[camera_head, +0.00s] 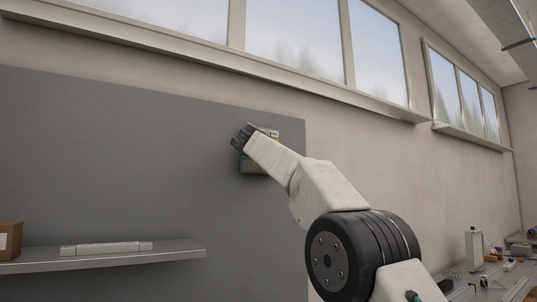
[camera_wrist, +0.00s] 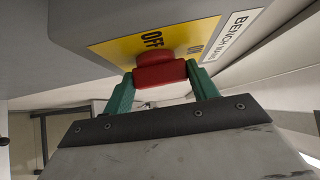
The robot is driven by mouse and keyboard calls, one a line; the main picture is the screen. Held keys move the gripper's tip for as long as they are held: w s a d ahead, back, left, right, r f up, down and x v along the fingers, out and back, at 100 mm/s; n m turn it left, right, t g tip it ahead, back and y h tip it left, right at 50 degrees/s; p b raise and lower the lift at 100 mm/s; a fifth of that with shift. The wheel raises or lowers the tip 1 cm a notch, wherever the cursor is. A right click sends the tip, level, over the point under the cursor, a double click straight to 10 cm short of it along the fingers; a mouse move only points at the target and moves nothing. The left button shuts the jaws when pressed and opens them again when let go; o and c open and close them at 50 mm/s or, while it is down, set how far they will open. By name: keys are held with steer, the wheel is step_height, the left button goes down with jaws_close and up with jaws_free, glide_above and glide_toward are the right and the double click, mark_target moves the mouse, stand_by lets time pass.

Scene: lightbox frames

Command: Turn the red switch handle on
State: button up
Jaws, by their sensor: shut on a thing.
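The red switch handle (camera_wrist: 160,77) sits on a yellow plate (camera_wrist: 118,50) on the front of a grey switch box (camera_wrist: 75,25). The plate reads OFF and ON, and a white label beside it starts with BENCH. My gripper (camera_wrist: 159,70) has its green fingers on either side of the red handle, shut on it. I cannot tell which mark the handle points to. In the head view the box (camera_head: 252,168) is on the grey wall panel, mostly covered by my gripper (camera_head: 241,137), and the handle is hidden.
A metal shelf (camera_head: 180,253) at lower left holds a cardboard box (camera_head: 9,240) and a flat pale item (camera_head: 105,248). A cluttered bench (camera_head: 515,275) stands at lower right. A window ledge (camera_head: 200,62) runs above the panel. The panel around the switch box is clear.

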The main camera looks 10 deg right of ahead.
steer(key=shift+d, duration=0.1)
stand_by(0.5)
steer(key=o, duration=1)
steer(key=shift+d, duration=0.1)
steer(key=v, duration=0.8)
steer(key=shift+w, duration=0.1)
